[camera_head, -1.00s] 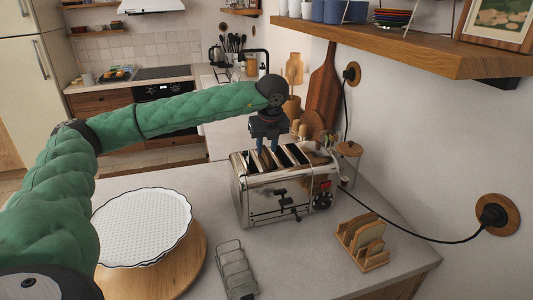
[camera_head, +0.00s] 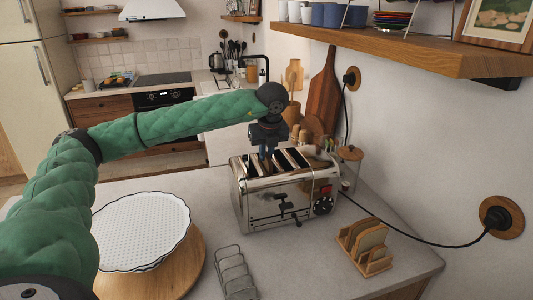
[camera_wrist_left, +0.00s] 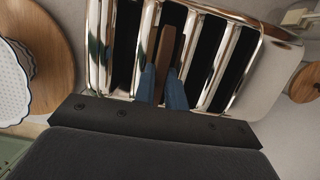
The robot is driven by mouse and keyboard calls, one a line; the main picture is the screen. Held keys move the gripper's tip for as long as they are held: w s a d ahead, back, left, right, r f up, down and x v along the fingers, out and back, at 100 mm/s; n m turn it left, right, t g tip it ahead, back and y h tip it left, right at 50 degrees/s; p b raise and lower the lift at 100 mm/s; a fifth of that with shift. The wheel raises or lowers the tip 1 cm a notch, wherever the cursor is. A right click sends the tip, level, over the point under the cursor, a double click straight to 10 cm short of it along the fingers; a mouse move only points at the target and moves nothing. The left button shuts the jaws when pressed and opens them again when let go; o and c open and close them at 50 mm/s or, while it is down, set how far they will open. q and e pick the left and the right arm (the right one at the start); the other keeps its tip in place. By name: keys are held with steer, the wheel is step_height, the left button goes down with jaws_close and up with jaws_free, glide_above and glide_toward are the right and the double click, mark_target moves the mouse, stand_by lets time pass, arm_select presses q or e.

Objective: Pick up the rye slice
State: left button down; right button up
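The rye slice (camera_wrist_left: 166,52) is a dark brown slice seen edge-on in one slot of the chrome toaster (camera_head: 285,197); the toaster also shows in the left wrist view (camera_wrist_left: 241,69). My left gripper (camera_head: 267,159) points down over the toaster's left part. In the left wrist view its blue fingers (camera_wrist_left: 162,76) lie on both sides of the slice with no clear gap. The slice's lower part is hidden in the slot. In the head view the slice is hard to make out. My right gripper is not in view.
A wire toast rack (camera_head: 234,275) stands in front of the toaster. A wooden rack with slices (camera_head: 365,246) stands to the right. A white fluted dish (camera_head: 142,228) sits on a round wooden board (camera_head: 190,265) at left. A wall shelf (camera_head: 400,47) overhangs at upper right.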

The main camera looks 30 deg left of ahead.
arm_select(q)
step_height(320, 180, up, 10)
steer(key=p, duration=0.2)
stand_by(1.3)
steer(key=shift+d+f, duration=0.1)
